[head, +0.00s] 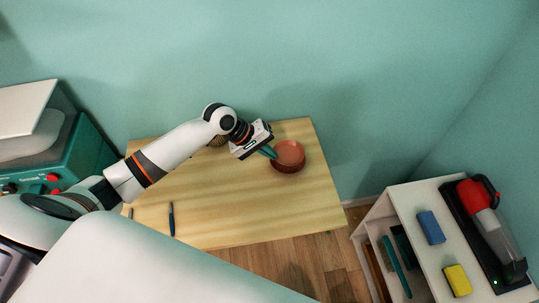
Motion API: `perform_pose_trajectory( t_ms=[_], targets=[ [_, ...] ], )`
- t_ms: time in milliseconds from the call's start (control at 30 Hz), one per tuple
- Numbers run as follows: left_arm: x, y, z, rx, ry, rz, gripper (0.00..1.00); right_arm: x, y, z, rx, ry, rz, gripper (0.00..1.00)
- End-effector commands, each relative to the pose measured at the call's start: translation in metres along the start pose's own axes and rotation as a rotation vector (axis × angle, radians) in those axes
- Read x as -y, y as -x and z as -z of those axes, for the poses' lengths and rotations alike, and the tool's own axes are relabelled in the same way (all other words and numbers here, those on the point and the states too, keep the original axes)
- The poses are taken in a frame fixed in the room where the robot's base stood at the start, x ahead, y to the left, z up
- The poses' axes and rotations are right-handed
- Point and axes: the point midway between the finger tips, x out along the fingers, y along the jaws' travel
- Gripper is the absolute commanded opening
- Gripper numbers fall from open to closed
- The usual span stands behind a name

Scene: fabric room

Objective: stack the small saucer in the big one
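A round reddish-brown dish (290,164) sits near the far right corner of the wooden table. It shows a lighter pink inner area and a darker outer wall. I cannot tell whether this is one saucer or a small one inside a big one. My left gripper (268,152) reaches in from the left, its teal fingers at the dish's left rim. The view is too small to tell whether the fingers are open or shut on the rim. My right gripper is not in view.
The wooden table (245,210) is mostly clear at its front and right. A blue pen-like item (171,219) lies at its front left. A brown round thing (218,141) is partly hidden behind my arm. A white shelf (415,200) stands right, with blue (431,227) and yellow (457,280) blocks.

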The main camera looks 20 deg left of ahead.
Motion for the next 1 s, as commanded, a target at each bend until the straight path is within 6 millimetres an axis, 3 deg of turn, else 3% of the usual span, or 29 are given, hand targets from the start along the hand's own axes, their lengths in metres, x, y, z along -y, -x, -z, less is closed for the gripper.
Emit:
perform_pose_trajectory(
  t_ms=[200, 567, 700, 1000],
  targets=[
    [-0.015, -0.020, -0.001, -0.001, 0.002, -0.001, 0.00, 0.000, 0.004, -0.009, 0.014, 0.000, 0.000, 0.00],
    [-0.018, -0.023, -0.001, -0.001, 0.000, -0.002, 0.00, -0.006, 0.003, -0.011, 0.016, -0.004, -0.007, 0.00],
    [-0.018, -0.023, -0.001, -0.001, 0.000, -0.003, 0.24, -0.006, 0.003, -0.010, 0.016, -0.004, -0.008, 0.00],
    [-0.019, -0.023, -0.001, -0.002, 0.001, -0.005, 0.25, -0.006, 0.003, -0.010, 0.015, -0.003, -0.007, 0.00]
  ],
)
